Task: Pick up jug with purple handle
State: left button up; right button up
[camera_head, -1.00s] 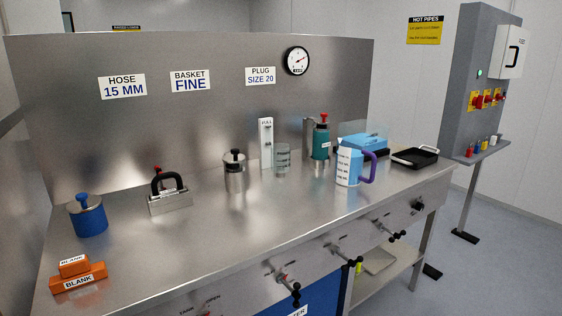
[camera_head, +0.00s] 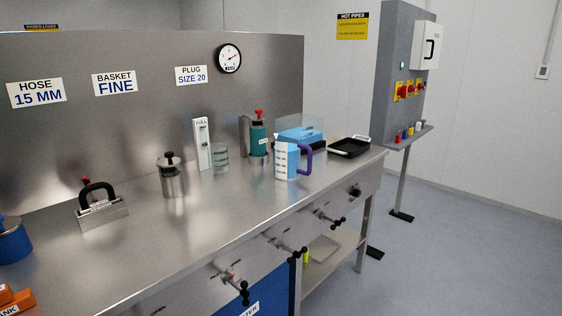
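The jug with the purple handle (camera_head: 287,162) stands upright on the steel bench (camera_head: 225,205), right of the middle of the head view. Its body is light blue and white with dark measuring marks. Its purple handle (camera_head: 307,158) points to the right. Neither of my grippers shows in the view, and nothing is touching the jug.
Behind the jug are a teal bottle with a red top (camera_head: 258,136) and a blue box (camera_head: 300,137). A black tray (camera_head: 348,147) lies to the right. A steel canister (camera_head: 171,178) stands left. Valve handles (camera_head: 329,218) stick out from the bench front.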

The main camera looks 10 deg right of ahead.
aim_at(287, 146)
jog(key=i+l+u, duration=0.1)
jog(key=u, duration=0.35)
jog(key=l+u, duration=0.25)
jog(key=u, duration=0.25)
jog(key=l+u, duration=0.5)
jog(key=l, duration=0.4)
jog(key=k+l+u, duration=0.15)
jog(key=l, duration=0.75)
jog(key=i, duration=0.05)
